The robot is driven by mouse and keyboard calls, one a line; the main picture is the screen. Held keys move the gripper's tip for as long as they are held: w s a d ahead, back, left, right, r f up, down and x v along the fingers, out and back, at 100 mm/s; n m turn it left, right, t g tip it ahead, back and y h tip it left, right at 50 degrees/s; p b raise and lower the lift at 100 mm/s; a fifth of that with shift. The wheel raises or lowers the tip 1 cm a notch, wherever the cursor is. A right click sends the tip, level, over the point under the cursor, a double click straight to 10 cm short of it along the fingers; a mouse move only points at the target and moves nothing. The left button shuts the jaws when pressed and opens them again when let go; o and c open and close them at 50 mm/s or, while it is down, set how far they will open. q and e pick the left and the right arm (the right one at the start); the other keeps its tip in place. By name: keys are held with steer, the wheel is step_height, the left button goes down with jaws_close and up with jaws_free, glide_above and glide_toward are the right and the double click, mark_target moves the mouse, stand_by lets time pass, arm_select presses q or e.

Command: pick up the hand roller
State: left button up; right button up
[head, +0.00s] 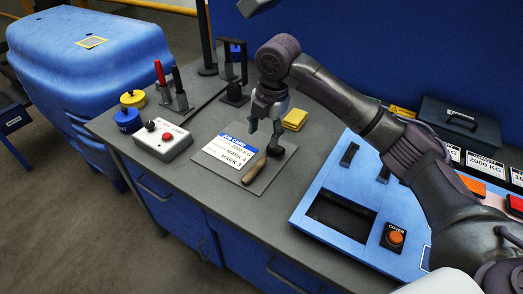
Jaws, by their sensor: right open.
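The hand roller lies on a dark mat (283,168) on the workbench, with its light wooden handle (254,170) toward the front and its dark head (275,149) toward the back. A white and blue job card (229,151) lies beside it on the mat. My right gripper (265,126) points down just behind and above the roller's head in the head view. It is open and holds nothing that I can see. Whether it touches the roller cannot be told.
A white control box (162,140) and blue and yellow knobs (128,120) stand at left. A holder with red and black handled tools (172,95) and a black stand (235,85) are behind. Yellow pads (294,119) lie near the mat. A blue panel with an opening (318,222) is right.

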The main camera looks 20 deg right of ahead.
steer(key=p, duration=0.1)
glide_above(257, 166)
steer(key=d, duration=0.1)
steer(key=f, duration=0.7)
steer(key=shift+s+f, duration=0.15)
steer(key=shift+s, duration=0.05)
steer(key=shift+w+f, duration=0.1)
steer(key=shift+f, duration=0.15)
steer(key=shift+a+f+p, duration=0.25)
steer(key=shift+f+p, duration=0.1)
steer(key=shift+f, duration=0.35)
steer(key=f, duration=0.3)
steer(key=shift+w+a+f+p, duration=0.1)
steer(key=shift+a+f+p, duration=0.15)
steer(key=shift+p, duration=0.15)
steer(key=shift+f, duration=0.15)
arm_select(q)
steer(key=shift+s+r, duration=1.2)
steer(key=shift+s, duration=0.05)
